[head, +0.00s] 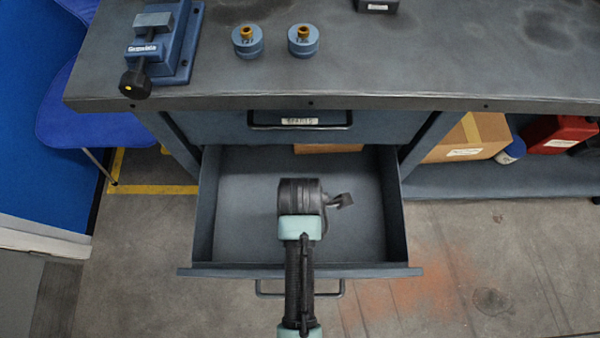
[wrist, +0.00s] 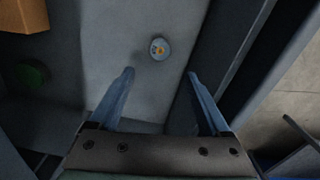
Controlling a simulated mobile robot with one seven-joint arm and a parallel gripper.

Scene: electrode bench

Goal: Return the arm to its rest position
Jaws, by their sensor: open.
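My arm (head: 300,250) reaches over an open blue-grey drawer (head: 240,215) below the bench top. My gripper (wrist: 160,75) is open in the wrist view, with its two blue fingers apart and nothing between them. A small round light-blue piece with an orange centre (wrist: 159,49) lies on the drawer floor just beyond the fingertips, apart from them. In the head view my own wrist hides the fingers and that piece.
On the bench stand a vise (head: 160,45) and two blue round pieces with brass tops (head: 247,40) (head: 303,40). A closed drawer (head: 300,125) is above the open one. A cardboard box (head: 465,140) and red case (head: 555,135) are on the lower shelf. A blue chair (head: 80,110) stands left.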

